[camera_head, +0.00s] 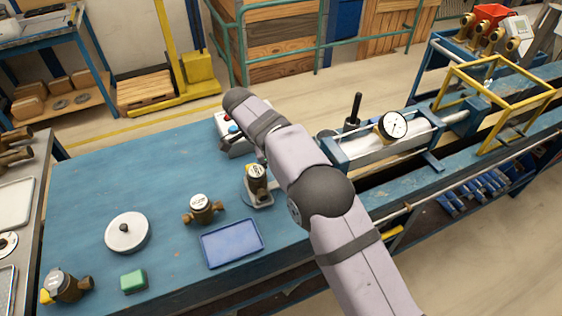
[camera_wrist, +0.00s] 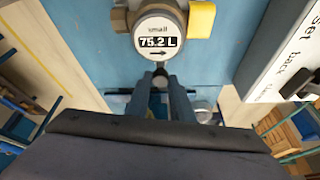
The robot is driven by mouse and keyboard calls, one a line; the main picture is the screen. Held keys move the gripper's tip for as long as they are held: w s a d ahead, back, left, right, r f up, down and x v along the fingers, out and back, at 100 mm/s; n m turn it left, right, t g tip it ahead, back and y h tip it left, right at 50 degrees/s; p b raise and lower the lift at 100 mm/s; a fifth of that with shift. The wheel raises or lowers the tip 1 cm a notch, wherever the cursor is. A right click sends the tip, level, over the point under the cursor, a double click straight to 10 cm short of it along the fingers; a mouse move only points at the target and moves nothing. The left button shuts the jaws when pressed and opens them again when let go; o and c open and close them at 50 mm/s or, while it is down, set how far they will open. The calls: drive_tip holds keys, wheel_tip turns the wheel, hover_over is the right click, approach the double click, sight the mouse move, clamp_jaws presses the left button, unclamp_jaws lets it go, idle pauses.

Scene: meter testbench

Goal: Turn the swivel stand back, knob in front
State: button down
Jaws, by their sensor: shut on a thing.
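The swivel stand (camera_head: 264,204) is on the blue bench in the head view, left of my arm, with a small brass meter (camera_head: 256,180) on it. In the wrist view the meter (camera_wrist: 160,32) faces the camera; its dial reads "small", 75.2 L, above an arrow pointing right. A yellow cap is on its right side. My gripper (camera_wrist: 160,84) is shut on the small dark knob (camera_wrist: 160,72), just below the dial in the wrist view. Its fingers partly hide the knob. In the head view my arm hides the fingers and the knob.
A control box (camera_head: 232,138) with buttons stands close to the stand; it fills the right of the wrist view (camera_wrist: 285,55). Another brass meter (camera_head: 203,208), a blue tray (camera_head: 232,243), a round lid (camera_head: 127,232) and a green block (camera_head: 133,281) lie to the left and front.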

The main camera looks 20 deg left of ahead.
drive_tip(key=shift+s+d+m+g+p, duration=0.3)
drive_tip(key=shift+s+m, duration=0.15)
drive_tip(key=shift+m, duration=0.4)
drive_tip(key=shift+s+d+m+g+p, duration=0.25)
drive_tip(key=shift+s+m, duration=0.2)
drive_tip(key=shift+m, duration=0.4)
drive_tip(key=shift+s+d+r+m+g+h+p, duration=0.1)
drive_tip(key=shift+s+d+m+g+h+p, duration=0.3)
drive_tip(key=shift+m, duration=0.45)
drive_tip(key=shift+s+a+m+g+p, duration=0.1)
drive_tip(key=shift+s+m+g, duration=0.15)
drive_tip(key=shift+s+m, duration=0.5)
drive_tip(key=shift+s+m+g+p, duration=0.35)
drive_tip(key=shift+s+m, duration=0.15)
drive_tip(key=shift+m, duration=0.4)
drive_tip(key=shift+s+m+g+p, duration=0.3)
drive_tip(key=shift+s+m, duration=0.2)
drive_tip(key=shift+m, duration=0.4)
drive_tip(key=shift+s+a+m+g+p, duration=0.1)
drive_tip(key=shift+s+m+g+p, duration=0.35)
drive_tip(key=shift+s+m, duration=0.55)
drive_tip(key=shift+w+a+m, duration=0.1)
drive_tip(key=shift+w+m, duration=0.05)
drive_tip(key=shift+m, duration=0.25)
drive_tip(key=c, duration=1.6)
unclamp_jaws()
drive_tip(key=shift+o, duration=0.2)
